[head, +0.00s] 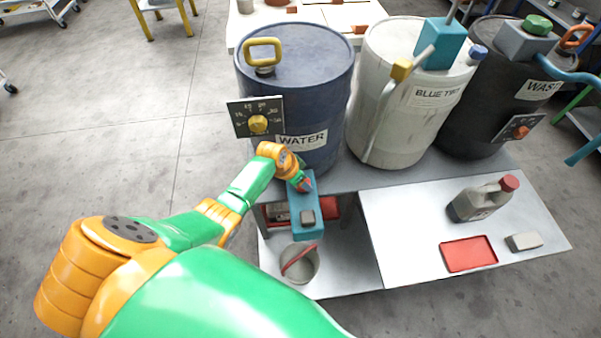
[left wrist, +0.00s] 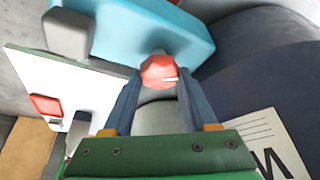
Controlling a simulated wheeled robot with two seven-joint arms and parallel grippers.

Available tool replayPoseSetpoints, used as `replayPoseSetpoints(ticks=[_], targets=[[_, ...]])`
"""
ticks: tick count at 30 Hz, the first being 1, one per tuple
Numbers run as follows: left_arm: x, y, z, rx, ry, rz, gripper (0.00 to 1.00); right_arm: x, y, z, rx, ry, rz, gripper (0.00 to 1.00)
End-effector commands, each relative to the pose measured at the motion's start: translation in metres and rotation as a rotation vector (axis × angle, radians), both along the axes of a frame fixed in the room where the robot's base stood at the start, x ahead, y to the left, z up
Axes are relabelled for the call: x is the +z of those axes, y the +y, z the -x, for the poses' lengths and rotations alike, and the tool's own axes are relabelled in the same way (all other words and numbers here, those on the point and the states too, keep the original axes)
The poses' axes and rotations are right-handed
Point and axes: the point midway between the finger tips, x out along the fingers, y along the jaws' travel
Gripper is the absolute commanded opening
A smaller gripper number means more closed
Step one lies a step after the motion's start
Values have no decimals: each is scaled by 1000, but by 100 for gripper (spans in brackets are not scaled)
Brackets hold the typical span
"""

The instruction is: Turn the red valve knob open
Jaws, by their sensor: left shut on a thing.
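The red valve knob (head: 305,185) sits on a teal valve body (head: 303,212) at the front of the dark blue WATER barrel (head: 295,105). In the left wrist view the faceted red knob (left wrist: 158,72), with a small white mark, lies between the two fingertips of my left gripper (left wrist: 157,82). The teal body (left wrist: 150,28) is just beyond it. In the head view my left gripper (head: 299,175) is at the knob, which it partly hides. The gripper is shut on the knob. My right gripper is not in view.
A bucket (head: 300,262) stands below the teal body. A square dial (head: 257,118) is on the barrel's left. White (head: 385,125) and black (head: 475,125) barrels stand to the right. A jug (head: 483,199), red tray (head: 468,254) and grey block (head: 524,242) rest on the white surface.

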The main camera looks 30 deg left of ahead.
Motion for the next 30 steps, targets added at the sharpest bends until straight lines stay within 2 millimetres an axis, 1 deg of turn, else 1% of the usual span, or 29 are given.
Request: replayPoseSetpoints(ticks=[1,3,12,19,30], targets=[[5,-1,0,40,1,1,3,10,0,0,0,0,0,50],[5,-2,0,106,-1,1,3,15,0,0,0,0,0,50],[3,-4,0,391,-1,1,3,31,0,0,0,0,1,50],[1,-5,-1,604,-2,1,3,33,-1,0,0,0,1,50],[-1,-6,-2,877,-2,1,3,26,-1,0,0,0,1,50]])
